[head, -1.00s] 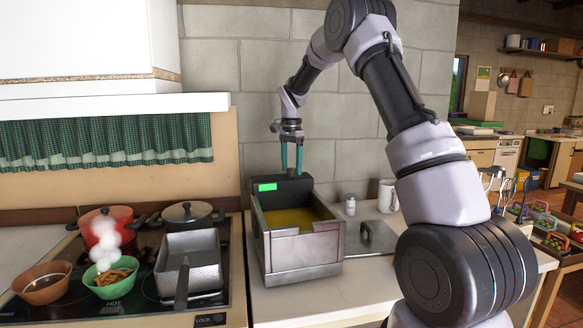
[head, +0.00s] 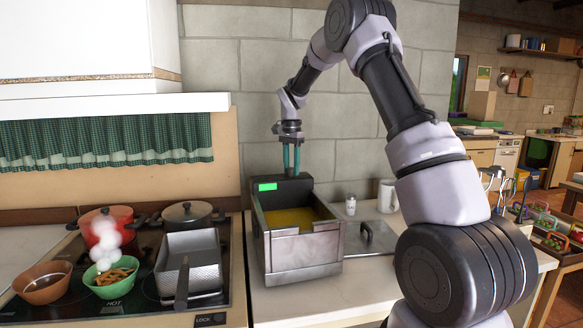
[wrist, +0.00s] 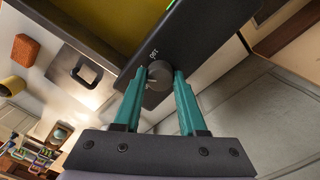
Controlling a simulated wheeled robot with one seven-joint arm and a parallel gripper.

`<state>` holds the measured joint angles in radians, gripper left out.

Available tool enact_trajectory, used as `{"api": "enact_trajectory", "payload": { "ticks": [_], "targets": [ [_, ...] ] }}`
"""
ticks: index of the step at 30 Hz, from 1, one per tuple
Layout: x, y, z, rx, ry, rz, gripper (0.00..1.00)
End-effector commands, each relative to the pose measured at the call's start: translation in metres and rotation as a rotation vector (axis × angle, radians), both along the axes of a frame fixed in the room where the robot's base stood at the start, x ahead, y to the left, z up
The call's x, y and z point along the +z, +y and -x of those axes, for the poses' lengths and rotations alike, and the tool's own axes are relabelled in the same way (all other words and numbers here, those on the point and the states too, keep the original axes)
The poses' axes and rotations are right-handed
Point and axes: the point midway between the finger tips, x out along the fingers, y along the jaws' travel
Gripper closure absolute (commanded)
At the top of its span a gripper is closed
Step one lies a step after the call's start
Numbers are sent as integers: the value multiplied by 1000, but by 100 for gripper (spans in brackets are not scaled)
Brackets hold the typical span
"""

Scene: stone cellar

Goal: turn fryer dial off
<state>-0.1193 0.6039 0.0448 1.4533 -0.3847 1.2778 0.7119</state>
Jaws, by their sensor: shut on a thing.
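The fryer (head: 305,252) is a metal box of yellow oil on the counter, with a black control head (head: 285,192) at its back and a lit green display (head: 268,187) on it. The dial (wrist: 158,77) is a dark round knob on the control head, with a light pointer mark and a small number printed beside it. My gripper (head: 291,172) points down at the control head. In the wrist view, my gripper (wrist: 163,80) has its two teal fingers closed on either side of the dial, touching it. In the head view the dial is too small to make out.
A lid with a handle (head: 370,238), a small white shaker (head: 350,205) and a white mug (head: 387,196) stand right of the fryer. On the stove at left are pots, bowls and the fry basket (head: 190,262). The stone wall is close behind.

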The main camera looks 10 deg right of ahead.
Motion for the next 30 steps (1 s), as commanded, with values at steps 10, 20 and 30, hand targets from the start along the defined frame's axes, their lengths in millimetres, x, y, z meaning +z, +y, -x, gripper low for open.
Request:
{"api": "enact_trajectory", "payload": {
  "ticks": [10, 20, 30],
  "targets": [
    [1, 1, 0, 280, -1, -2, 100],
    [1, 0, 0, 595, -1, -1, 100],
    [1, 1, 0, 917, -1, -1, 100]
  ]
}}
